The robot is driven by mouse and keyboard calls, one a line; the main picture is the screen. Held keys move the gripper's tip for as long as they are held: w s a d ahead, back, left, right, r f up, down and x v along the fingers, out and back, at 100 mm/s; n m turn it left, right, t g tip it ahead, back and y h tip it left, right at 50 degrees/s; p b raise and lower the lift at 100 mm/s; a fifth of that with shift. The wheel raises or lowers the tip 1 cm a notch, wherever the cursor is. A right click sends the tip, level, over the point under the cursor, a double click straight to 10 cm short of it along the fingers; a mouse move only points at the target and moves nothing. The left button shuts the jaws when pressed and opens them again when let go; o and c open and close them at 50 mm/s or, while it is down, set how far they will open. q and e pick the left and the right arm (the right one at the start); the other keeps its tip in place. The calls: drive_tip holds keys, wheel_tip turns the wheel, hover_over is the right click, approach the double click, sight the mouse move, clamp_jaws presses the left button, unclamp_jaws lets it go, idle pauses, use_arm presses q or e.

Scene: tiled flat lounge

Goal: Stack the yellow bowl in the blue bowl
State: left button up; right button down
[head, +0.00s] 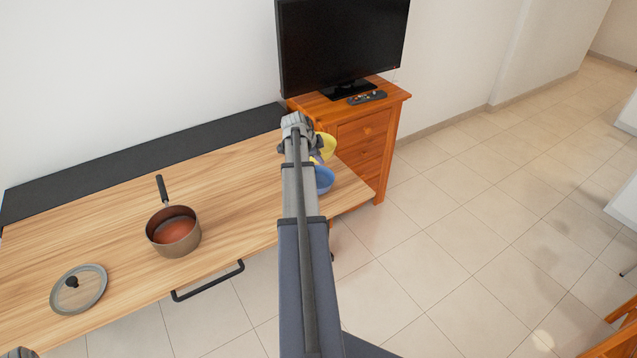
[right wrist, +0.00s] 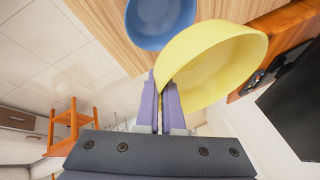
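The yellow bowl (head: 328,146) shows at the far right of the wooden table, partly hidden behind my right arm. In the right wrist view the yellow bowl (right wrist: 222,62) is large and close, with its rim between the two fingers of my right gripper (right wrist: 164,88). The fingers are close together on the bowl's wall. The blue bowl (head: 324,180) stands on the table nearer the front edge, partly hidden by my arm; it also shows in the right wrist view (right wrist: 160,22), beside the yellow bowl and apart from my fingers. A small dark piece at the head view's lower left corner may be my left gripper (head: 19,352).
A saucepan (head: 174,232) with a dark handle and a glass lid (head: 78,290) stand on the table's left part. A wooden cabinet (head: 366,130) with a television (head: 340,42) and a remote (head: 367,97) adjoins the table's right end. The tiled floor at right is mostly clear.

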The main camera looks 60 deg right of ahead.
wheel_tip(320, 180, down, 5)
drive_tip(key=b, duration=0.3)
drive_tip(key=shift+r, duration=0.2)
drive_tip(key=shift+b, duration=0.3)
wheel_tip(320, 180, down, 4)
drive_tip(key=b, duration=0.3)
drive_tip(key=shift+r+b, duration=0.2)
drive_tip(key=shift+b, duration=0.1)
drive_tip(key=shift+f+b, duration=0.65)
drive_tip(key=c, duration=1.1)
unclamp_jaws()
drive_tip(key=shift+o, duration=0.2)
drive_tip(key=shift+r, duration=0.1)
